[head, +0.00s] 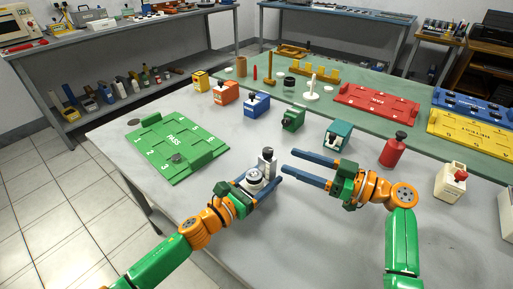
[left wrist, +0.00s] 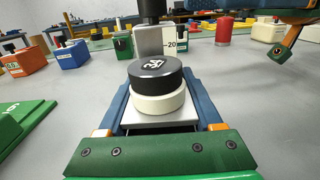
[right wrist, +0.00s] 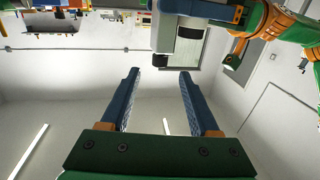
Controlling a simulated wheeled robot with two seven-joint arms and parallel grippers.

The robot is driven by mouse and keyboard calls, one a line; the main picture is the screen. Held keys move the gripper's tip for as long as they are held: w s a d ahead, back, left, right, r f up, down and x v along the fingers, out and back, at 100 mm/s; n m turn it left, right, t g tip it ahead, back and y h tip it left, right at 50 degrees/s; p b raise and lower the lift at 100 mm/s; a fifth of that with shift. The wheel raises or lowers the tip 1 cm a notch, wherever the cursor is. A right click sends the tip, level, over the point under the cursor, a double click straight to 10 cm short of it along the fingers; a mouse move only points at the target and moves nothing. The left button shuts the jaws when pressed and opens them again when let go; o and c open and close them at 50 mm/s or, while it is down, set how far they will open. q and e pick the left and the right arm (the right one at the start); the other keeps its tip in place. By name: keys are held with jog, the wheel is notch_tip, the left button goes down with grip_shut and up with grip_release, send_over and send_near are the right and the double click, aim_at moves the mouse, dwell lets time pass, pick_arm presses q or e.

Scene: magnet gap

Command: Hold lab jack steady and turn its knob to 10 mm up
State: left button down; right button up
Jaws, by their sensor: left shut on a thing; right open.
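The lab jack (head: 266,164) stands on the grey table: a light base, a round white piece with a black disc on top, and a grey post. The left wrist view shows its black disc (left wrist: 155,67), the post (left wrist: 149,42) marked 20, and the lower part of a dark knob (left wrist: 149,10) above the post. My left gripper (head: 263,180) is shut on the lab jack, a blue finger along each side of its base. My right gripper (head: 289,160) is open and empty, just right of the jack, its fingers pointing at it. The jack also shows upside down in the right wrist view (right wrist: 190,32).
A green PASS tray (head: 180,150) lies to the left. A green block (head: 293,118), a teal block (head: 338,136) and a red bottle (head: 394,150) stand behind and to the right. A red tray (head: 376,107) lies further back. The table in front is clear.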

aim_at(268, 152)
jog(key=x, duration=1)
jog(key=shift+w+a, duration=0.2)
jog(key=shift+a, duration=0.15)
grip_shut()
